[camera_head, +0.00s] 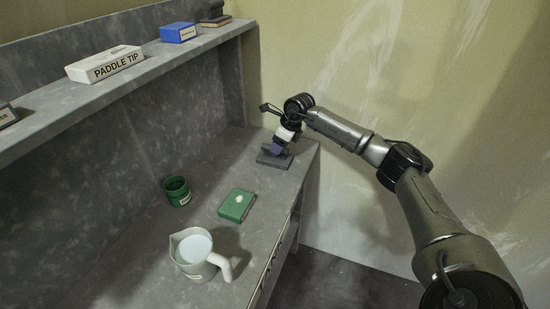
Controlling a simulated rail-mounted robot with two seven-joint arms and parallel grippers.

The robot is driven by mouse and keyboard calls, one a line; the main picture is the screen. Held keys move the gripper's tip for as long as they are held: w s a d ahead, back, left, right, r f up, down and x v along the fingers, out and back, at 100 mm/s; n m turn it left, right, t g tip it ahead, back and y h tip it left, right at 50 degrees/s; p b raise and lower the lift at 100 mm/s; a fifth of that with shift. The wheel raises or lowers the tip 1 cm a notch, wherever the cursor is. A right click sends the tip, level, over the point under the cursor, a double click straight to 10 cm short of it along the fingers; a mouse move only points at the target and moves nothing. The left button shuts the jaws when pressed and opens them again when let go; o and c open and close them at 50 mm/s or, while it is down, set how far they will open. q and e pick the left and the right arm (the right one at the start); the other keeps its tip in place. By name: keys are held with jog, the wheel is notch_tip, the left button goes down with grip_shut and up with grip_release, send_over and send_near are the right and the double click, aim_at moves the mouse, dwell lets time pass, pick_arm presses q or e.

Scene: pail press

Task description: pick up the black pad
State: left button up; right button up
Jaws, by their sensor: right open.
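A flat dark grey-black pad (273,161) lies on the grey counter near its far right end. My right gripper (281,143) is right above it, pointing down, with its jaws open. My left gripper is not in view.
A green block (236,206), a green pail (177,191) and a white jug (193,259) with pale liquid stand on the counter (135,235). The shelf above holds a "PADDLE TIP" box (105,64), a blue box (178,33) and a dark block (213,14). A wall stands behind my right arm.

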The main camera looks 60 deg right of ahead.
aim_at(275, 157)
jog(key=b+x, duration=0.1)
jog(key=x, duration=0.3)
jog(key=shift+r, duration=0.1)
jog(key=c, duration=1)
